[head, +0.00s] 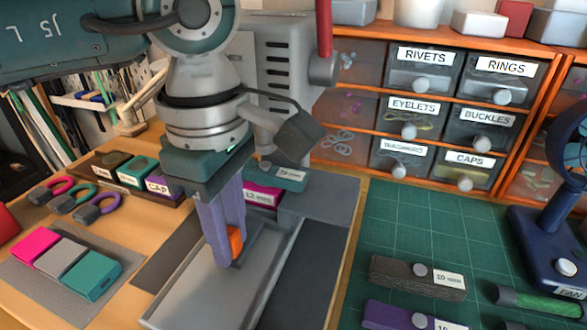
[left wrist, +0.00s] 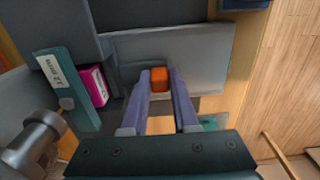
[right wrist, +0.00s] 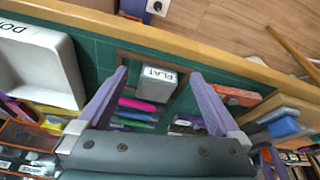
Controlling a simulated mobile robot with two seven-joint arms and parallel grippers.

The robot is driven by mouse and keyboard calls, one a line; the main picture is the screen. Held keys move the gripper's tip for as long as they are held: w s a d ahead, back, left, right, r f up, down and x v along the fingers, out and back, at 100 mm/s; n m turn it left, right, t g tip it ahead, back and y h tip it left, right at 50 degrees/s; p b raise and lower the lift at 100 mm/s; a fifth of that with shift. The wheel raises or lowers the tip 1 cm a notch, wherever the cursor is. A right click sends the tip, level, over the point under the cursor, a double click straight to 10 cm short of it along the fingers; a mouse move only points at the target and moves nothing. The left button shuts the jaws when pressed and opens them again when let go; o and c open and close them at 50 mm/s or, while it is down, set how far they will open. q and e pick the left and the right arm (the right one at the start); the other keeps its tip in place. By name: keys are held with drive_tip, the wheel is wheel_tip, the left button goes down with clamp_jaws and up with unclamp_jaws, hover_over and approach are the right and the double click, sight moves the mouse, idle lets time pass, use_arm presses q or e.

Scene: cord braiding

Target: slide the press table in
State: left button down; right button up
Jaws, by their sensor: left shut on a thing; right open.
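The press table (head: 185,296) is a grey, shallow-rimmed tray in front of the grey press (head: 272,60). An orange knob (head: 236,242) stands on it. My left gripper (head: 228,255) points down with its purple fingers shut on the knob. In the left wrist view the orange knob (left wrist: 160,78) sits between the fingertips, with the grey plate of the table (left wrist: 210,62) around it. My right gripper (right wrist: 159,74) shows only in the right wrist view. It is open and empty, above a block labelled FLAT (right wrist: 154,80).
A teal die (head: 283,176) and a magenta die (head: 262,194) lie by the press. A mat with coloured blocks (head: 68,262) is at left. At right are a green cutting mat (head: 400,230), labelled drawers (head: 420,70) and a blue fan (head: 545,240). A white bin (right wrist: 40,65) is near my right gripper.

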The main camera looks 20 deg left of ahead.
use_arm(q)
drive_tip(key=shift+r, duration=0.1)
drive_tip(key=c, duration=0.7)
unclamp_jaws()
drive_tip(key=shift+w, duration=0.1)
